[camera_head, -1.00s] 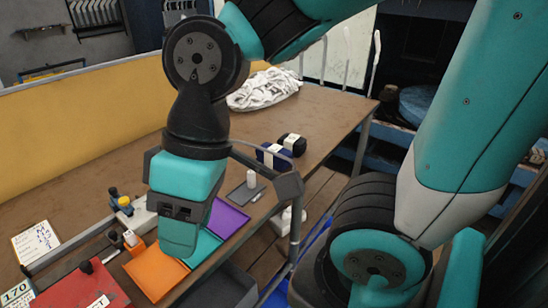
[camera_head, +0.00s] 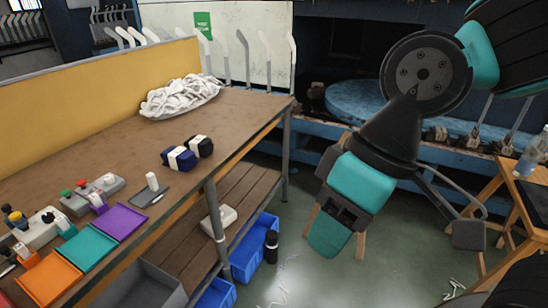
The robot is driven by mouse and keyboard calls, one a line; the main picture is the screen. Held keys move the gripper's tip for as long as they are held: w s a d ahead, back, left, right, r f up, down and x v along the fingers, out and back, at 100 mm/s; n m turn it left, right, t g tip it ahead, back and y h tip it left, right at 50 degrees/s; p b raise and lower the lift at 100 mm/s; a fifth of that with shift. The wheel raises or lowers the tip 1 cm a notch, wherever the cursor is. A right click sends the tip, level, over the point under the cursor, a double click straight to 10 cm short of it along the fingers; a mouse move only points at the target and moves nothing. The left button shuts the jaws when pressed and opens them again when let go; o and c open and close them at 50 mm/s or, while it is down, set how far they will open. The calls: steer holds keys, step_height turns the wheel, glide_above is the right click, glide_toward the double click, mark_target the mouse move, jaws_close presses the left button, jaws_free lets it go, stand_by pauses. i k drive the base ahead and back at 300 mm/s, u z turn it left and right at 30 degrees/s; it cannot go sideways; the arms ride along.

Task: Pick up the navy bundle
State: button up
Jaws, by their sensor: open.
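The navy bundle (camera_head: 178,158), with a white band around it, lies on the brown workbench (camera_head: 118,135) near its right edge. A black bundle (camera_head: 199,146), also with a white band, lies right beside it, a little farther back. My gripper (camera_head: 330,238) hangs open, well to the right of the bench and apart from both bundles, with floor behind it in the picture. Its fingertips are seen from an angle that hides the gap between them.
A white heap of fabric (camera_head: 182,97) lies farther back on the bench. Purple (camera_head: 119,221), teal (camera_head: 86,248) and orange (camera_head: 49,279) trays line the front left. A grey plate with a white cylinder (camera_head: 152,182) is near the bundles. Blue bins (camera_head: 254,247) stand below.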

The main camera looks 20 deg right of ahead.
mark_target(179, 159)
steer(key=z, duration=0.8)
steer(key=i, duration=0.8)
steer(key=u, duration=0.9)
steer(key=i, duration=0.6)
steer(key=u, duration=1.1)
steer(key=i, duration=0.3)
steer(key=u, duration=0.3)
